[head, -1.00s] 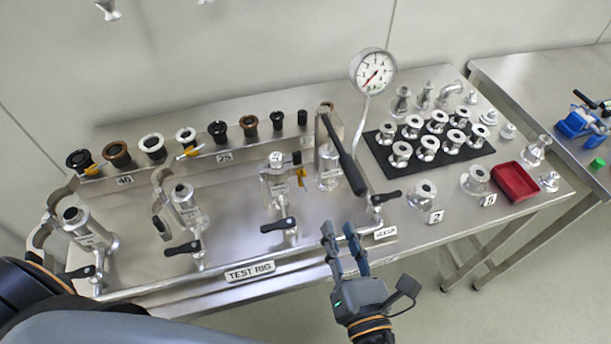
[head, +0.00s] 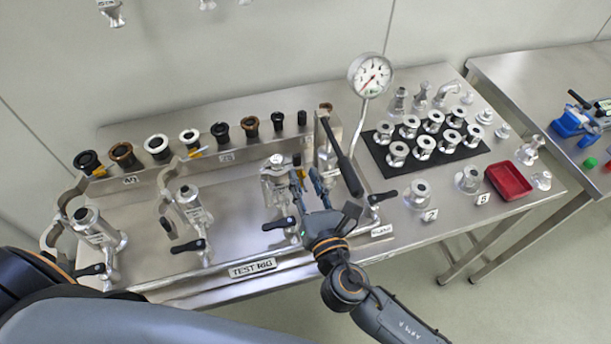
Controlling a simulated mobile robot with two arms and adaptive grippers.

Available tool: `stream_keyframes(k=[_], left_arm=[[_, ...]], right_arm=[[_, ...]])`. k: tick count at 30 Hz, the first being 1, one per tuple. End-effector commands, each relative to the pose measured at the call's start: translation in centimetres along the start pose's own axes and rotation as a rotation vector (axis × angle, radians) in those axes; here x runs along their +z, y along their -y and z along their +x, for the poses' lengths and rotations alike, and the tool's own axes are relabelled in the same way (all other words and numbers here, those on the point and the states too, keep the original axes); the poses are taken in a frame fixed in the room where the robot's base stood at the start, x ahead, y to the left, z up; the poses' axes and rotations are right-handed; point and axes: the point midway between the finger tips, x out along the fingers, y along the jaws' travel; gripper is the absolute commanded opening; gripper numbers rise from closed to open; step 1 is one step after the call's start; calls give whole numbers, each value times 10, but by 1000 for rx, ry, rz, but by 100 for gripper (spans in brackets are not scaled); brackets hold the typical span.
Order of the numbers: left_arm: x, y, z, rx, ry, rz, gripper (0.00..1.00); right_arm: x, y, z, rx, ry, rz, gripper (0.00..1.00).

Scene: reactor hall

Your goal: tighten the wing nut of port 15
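The test rig (head: 253,269) carries a row of metal ports with clamps and black valve handles. Their small labels are too blurred to read, so I cannot tell which is port 15. The third port from the left (head: 276,174) has a clamp closed around its top. My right gripper (head: 308,180) is just right of this port, fingers apart and pointing to the back. Fingers cover the port's right side, and no wing nut shows clearly there. Whether a finger touches the clamp, I cannot tell. My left gripper is out of view.
A long black lever (head: 341,155) stands close right of my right gripper, with a pressure gauge (head: 370,75) behind it. Black valve handles (head: 279,223) stick out in front. A black mat (head: 382,163) with metal fittings and a red tray (head: 509,181) are to the right.

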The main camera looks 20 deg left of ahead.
Motion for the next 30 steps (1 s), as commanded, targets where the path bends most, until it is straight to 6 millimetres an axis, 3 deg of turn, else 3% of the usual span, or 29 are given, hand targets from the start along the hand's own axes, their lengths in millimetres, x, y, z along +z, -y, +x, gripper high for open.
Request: stream_keyframes(k=[10, 15, 30], left_arm=[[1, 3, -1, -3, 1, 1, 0], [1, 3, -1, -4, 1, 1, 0], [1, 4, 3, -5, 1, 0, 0]], right_arm=[[0, 0, 4, -1, -1, 1, 29], [0, 0, 4, -1, -1, 1, 0], [-2, 2, 4, -1, -1, 85, 0]])
